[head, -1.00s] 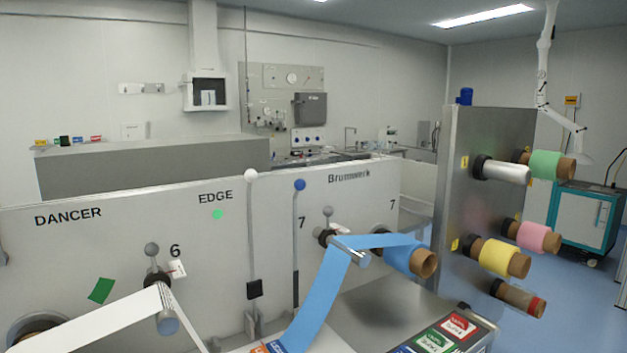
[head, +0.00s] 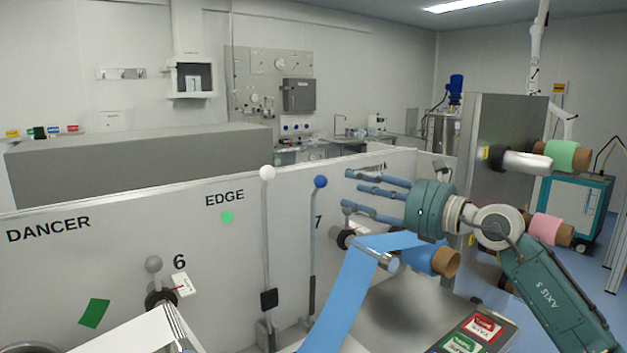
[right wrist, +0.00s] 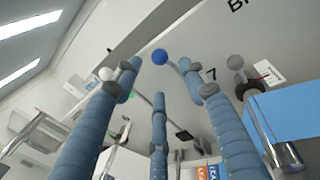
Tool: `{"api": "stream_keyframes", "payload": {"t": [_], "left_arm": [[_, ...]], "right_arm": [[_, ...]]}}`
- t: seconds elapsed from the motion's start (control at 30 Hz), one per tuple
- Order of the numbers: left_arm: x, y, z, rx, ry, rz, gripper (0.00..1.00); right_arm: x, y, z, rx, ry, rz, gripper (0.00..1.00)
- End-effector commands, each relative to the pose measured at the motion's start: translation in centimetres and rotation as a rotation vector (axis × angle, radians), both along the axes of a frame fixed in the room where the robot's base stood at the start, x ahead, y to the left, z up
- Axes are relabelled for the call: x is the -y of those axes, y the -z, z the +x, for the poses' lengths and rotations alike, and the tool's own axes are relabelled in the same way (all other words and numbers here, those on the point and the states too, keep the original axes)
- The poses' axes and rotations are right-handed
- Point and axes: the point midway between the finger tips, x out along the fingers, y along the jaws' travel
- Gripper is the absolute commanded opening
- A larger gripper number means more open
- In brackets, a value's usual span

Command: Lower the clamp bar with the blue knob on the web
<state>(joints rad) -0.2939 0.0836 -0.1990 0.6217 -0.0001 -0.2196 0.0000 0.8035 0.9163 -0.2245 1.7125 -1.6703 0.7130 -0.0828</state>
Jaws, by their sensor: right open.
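The blue web (head: 345,295) runs from the blue roll (head: 436,259) over a metal roller and down to the left, below the lever. My right gripper (head: 360,192) is open and empty, its fingers pointing left at about the knob's height, a short way to its right. It appears apart from the knob. The clamp bar's lower end is partly hidden behind the web. My left gripper is out of view.
A parallel lever with a white knob (head: 267,173) stands left of the blue one. A grey ball knob (head: 153,264) and white web (head: 130,335) are further left. Coloured rolls, including a pink one (head: 550,229), project from a steel column at right.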

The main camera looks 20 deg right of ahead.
Motion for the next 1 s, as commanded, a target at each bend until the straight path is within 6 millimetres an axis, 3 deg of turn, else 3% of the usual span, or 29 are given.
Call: {"api": "stream_keyframes", "payload": {"t": [0.3, 0.6, 1.0], "left_arm": [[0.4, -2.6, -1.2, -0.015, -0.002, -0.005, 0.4], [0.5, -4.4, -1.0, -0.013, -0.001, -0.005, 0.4], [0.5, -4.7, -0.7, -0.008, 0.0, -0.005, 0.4]], "right_arm": [[-2.6, -0.5, 4.1, -0.004, -0.003, 0.001, 0.42], [-5.1, -0.3, 8.1, -0.003, -0.002, 0.002, 0.42], [-5.7, 0.1, 9.1, -0.003, -0.001, -0.003, 0.42]]}}
